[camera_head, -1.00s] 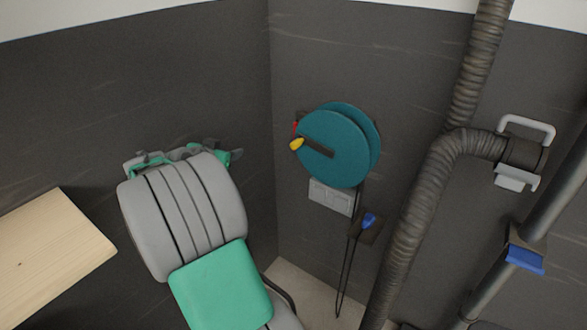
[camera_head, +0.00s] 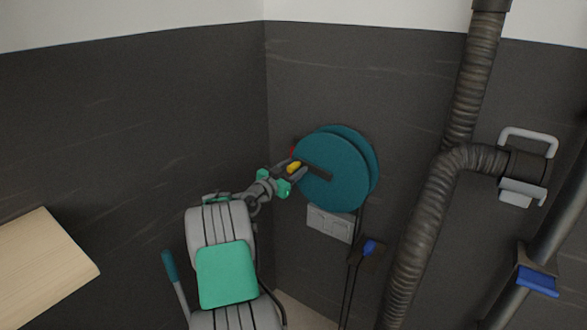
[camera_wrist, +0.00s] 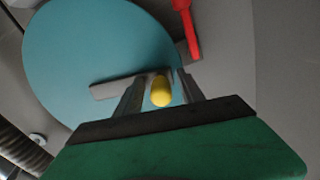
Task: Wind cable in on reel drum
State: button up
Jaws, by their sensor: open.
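A teal reel drum (camera_head: 335,182) is mounted on the dark wall near the corner. It also fills much of the wrist view (camera_wrist: 90,45). A dark crank arm (camera_head: 319,171) crosses its face and ends in a yellow knob (camera_head: 294,166). My gripper (camera_head: 292,176) is open at the reel's left edge. In the wrist view its fingers stand on either side of the yellow knob (camera_wrist: 161,91); I cannot tell whether they touch it. A red lever (camera_wrist: 188,28) shows beside the drum. A dark cable (camera_head: 348,290) hangs below the reel, by a blue piece (camera_head: 369,247).
A grey wall plate (camera_head: 330,222) sits under the reel. A ribbed hose (camera_head: 427,215) runs down the wall to its right, with a white handle (camera_head: 530,138) beyond. A wooden board (camera_head: 45,260) is at the lower left. A teal-handled item (camera_head: 170,268) stands beside my arm.

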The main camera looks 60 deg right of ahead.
jog(key=shift+c, duration=0.3)
grip_shut()
dwell(1.0)
